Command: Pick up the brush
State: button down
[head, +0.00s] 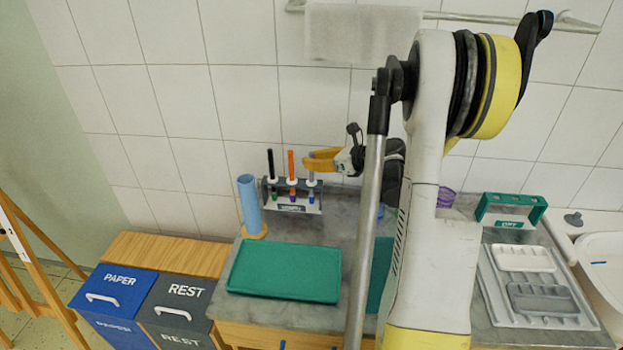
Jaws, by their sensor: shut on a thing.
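A grey rack (293,207) stands at the back left of the counter against the tiled wall. Several slim upright brushes show in it: a black-handled one (271,165) at left, an orange-handled one (291,166) in the middle, and a grey-handled brush (311,181) with a blue lower end at right. My gripper (308,161), with yellow fingers, reaches in from the right and is shut on the grey-handled brush near its top. The brush is upright, its lower end at the rack. The fingers hide its upper end.
A blue cylinder (249,200) stands left of the rack. A green tray (285,272) lies in front. A green rack (511,211), a grey tray (490,285) and a sink (601,262) are at right. Bins (175,305) stand at left. My arm hides the counter's middle.

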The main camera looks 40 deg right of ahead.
notch_tip(320, 180, up, 13)
jog(key=p, duration=0.6)
jog(key=shift+a, duration=0.1)
dwell(0.6)
